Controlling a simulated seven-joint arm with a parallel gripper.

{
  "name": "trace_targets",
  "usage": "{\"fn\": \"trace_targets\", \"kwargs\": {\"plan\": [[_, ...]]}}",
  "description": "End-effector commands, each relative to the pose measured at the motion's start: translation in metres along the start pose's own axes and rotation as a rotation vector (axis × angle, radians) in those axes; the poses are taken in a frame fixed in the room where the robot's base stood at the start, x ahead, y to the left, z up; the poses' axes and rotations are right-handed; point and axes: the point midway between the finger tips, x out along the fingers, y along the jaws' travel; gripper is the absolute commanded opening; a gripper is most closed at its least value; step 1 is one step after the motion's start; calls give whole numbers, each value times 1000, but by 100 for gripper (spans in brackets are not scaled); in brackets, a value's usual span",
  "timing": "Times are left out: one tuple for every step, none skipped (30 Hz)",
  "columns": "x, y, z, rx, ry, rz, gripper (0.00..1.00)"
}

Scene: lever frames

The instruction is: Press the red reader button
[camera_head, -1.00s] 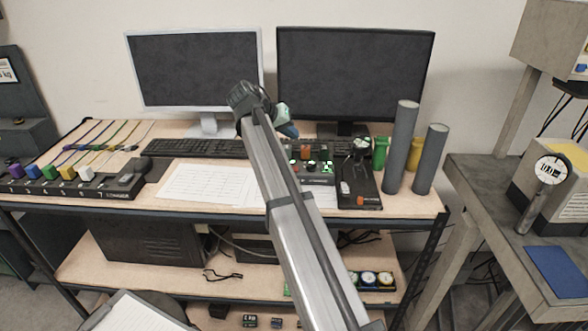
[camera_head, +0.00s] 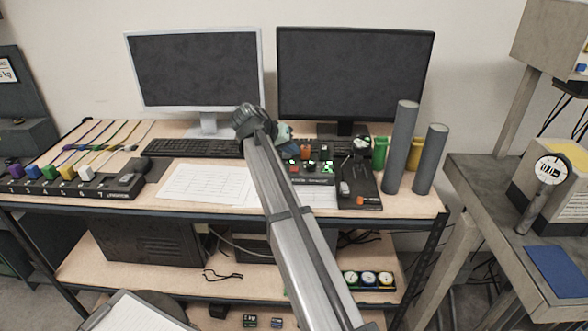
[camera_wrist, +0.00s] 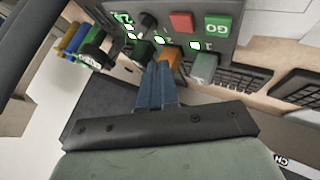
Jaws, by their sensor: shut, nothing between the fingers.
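A red square button (camera_wrist: 181,22) sits on a dark grey panel (camera_wrist: 240,14) in the wrist view, beside a green GO button (camera_wrist: 217,27). In the head view the panel's box (camera_head: 318,180) stands on the desk before the right monitor, partly behind my arm. My gripper (camera_wrist: 158,68) is shut and empty. Its blue fingertips appear near the orange lever (camera_wrist: 170,58) and the dark green lever; I cannot tell if they touch. In the wrist view the red button shows beyond the tips, apart from them.
A grey lever (camera_wrist: 203,68) and a dark knob (camera_wrist: 148,20) are close by. A black device (camera_head: 362,192) stands right of the box, then tall grey cylinders (camera_head: 402,150). A keyboard (camera_head: 192,147) and paper sheets (camera_head: 205,185) lie left. Two monitors stand behind.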

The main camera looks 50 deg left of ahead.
Motion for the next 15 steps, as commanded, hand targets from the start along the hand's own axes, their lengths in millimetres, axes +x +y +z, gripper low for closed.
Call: {"fn": "trace_targets", "kwargs": {"plan": [[5,-3,4,-1,-1,1,0],[7,-5,6,-1,-2,1,0],[10,-7,8,-1,-1,1,0],[12,-9,10,-1,-1,1,0],[14,-10,11,-1,-1,1,0],[16,-12,12,-1,-1,1,0],[18,-13,13,-1,-1,0,0],[19,-14,14,-1,-1,0,0],[20,-15,15,-1,0,0,0],[21,-15,16,-1,0,0,0],[22,-16,16,-1,0,0,0],[22,-16,16,-1,0,0,0],[22,-16,16,-1,0,0,0],[22,-16,16,0,0,0,0],[22,-16,16,0,0,0,0]]}}
